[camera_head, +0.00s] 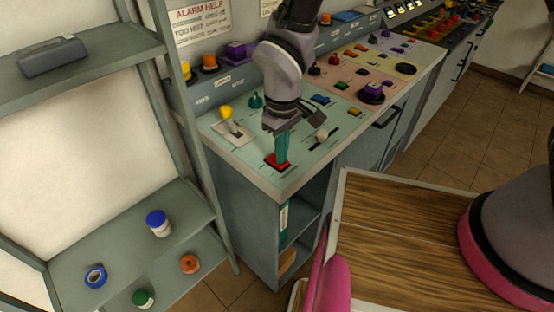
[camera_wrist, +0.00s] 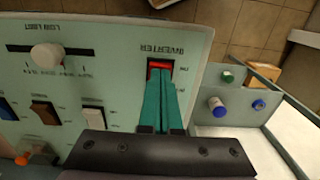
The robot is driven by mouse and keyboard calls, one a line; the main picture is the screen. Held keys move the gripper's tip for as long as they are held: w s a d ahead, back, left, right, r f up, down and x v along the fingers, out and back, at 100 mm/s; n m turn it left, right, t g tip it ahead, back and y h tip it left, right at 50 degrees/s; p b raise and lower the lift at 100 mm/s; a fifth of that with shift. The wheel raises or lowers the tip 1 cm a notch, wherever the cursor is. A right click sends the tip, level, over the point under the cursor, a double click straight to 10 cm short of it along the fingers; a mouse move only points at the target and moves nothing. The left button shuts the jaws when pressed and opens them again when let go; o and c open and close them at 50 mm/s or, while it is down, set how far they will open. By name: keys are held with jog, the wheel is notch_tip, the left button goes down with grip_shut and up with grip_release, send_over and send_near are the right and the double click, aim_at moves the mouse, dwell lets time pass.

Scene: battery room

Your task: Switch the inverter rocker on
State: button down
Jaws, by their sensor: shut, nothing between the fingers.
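The inverter rocker is a red switch in a dark frame near the front corner of the pale green panel (camera_head: 245,158). It shows in the head view (camera_head: 272,165) and in the wrist view (camera_wrist: 160,64), beside the upside-down label INVERTER. My gripper (camera_head: 281,160) points down at the rocker with its teal fingers together and nothing between them. In the wrist view the fingertips (camera_wrist: 161,80) overlap one end of the red rocker and hide part of it. I cannot tell whether they touch it or which way the rocker is tipped.
Brown (camera_wrist: 45,111) and white (camera_wrist: 93,116) rockers sit nearby. A shelf rack (camera_head: 190,230) stands left, and a wooden top (camera_head: 400,235) lies right.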

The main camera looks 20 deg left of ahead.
jog(key=shift+f, duration=0.2)
jog(key=shift+r, duration=3.55)
